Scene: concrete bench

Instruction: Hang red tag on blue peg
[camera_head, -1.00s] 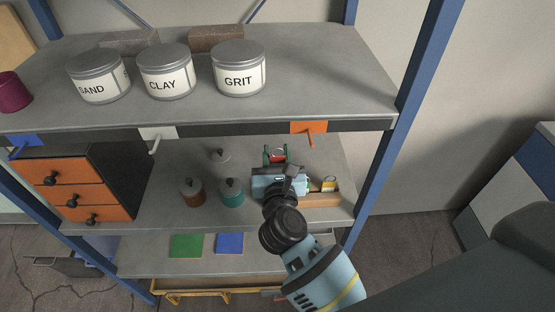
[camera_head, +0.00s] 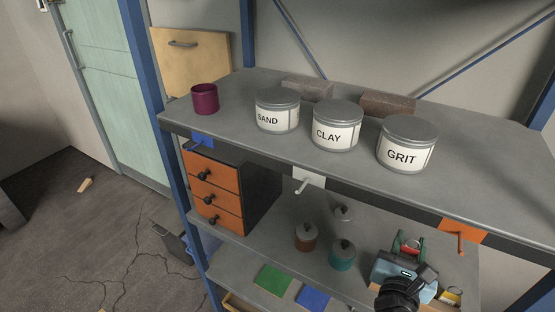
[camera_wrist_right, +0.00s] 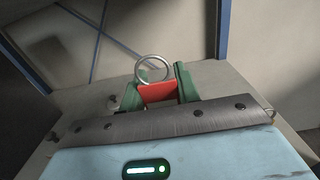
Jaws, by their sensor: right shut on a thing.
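The red tag (camera_wrist_right: 158,94) is held between the green fingers of my right gripper (camera_wrist_right: 157,88), its metal ring standing up above the fingers. In the head view the red tag (camera_head: 412,244) shows small between the fingers of my right gripper (camera_head: 407,246), at the lower right. The gripper is in front of the rack, below and left of the orange peg. The blue peg (camera_head: 192,146) sticks out from a blue plate (camera_head: 203,139) on the upper shelf's front edge at far left, well away from the gripper. Its peg looks bare. My left gripper is not in view.
A white peg (camera_head: 303,186) and an orange peg (camera_head: 461,241) share the shelf edge. Jars (camera_head: 306,237) and an orange drawer unit (camera_head: 213,187) stand below. Cans labelled SAND, CLAY and GRIT (camera_head: 404,145) and a magenta cup (camera_head: 204,98) stand on top. A yellow tag (camera_head: 451,295) lies near the gripper.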

